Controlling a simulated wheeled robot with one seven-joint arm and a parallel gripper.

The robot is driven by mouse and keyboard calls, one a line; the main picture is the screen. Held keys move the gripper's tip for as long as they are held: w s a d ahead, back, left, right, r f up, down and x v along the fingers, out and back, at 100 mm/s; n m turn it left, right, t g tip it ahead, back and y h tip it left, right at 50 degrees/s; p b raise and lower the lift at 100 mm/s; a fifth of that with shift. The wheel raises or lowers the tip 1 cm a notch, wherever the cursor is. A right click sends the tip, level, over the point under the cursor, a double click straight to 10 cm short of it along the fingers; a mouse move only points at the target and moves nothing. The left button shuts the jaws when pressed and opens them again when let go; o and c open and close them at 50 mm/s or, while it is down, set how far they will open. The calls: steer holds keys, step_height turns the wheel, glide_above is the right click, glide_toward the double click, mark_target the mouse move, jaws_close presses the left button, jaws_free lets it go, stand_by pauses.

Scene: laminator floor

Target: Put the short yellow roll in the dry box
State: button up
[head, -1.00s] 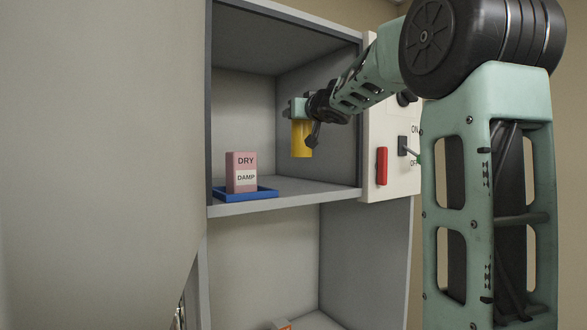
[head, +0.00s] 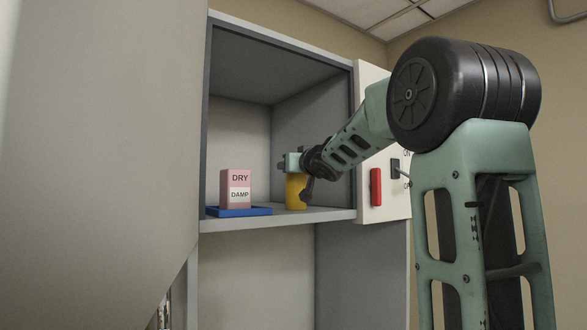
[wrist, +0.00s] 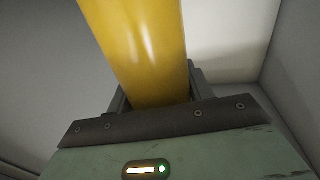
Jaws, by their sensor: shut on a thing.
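The short yellow roll (head: 296,190) is upright inside the open cabinet, its lower end at or very near the shelf floor; I cannot tell whether it touches. My gripper (head: 297,164) is shut on its upper part. In the wrist view the yellow roll (wrist: 142,45) runs up from between the jaws of my gripper (wrist: 155,103). The dry box (head: 205,120) seems to be this cabinet compartment, open at the front. A pink block (head: 236,179) marked DRY and DAMP stands in a blue tray (head: 258,210) left of the roll.
The compartment's right wall and a white panel with a red handle (head: 376,187) and an ON/OFF switch (head: 395,169) stand close to my arm. A large pale panel (head: 90,140) fills the left. Shelf room is free between the tray and the roll. Another open compartment (head: 260,280) lies below.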

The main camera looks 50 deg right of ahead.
steer(key=o, duration=1.2)
steer(key=shift+c, duration=0.2)
steer(key=p+v, duration=0.3)
steer(key=v, duration=0.8)
steer(key=shift+s, duration=0.1)
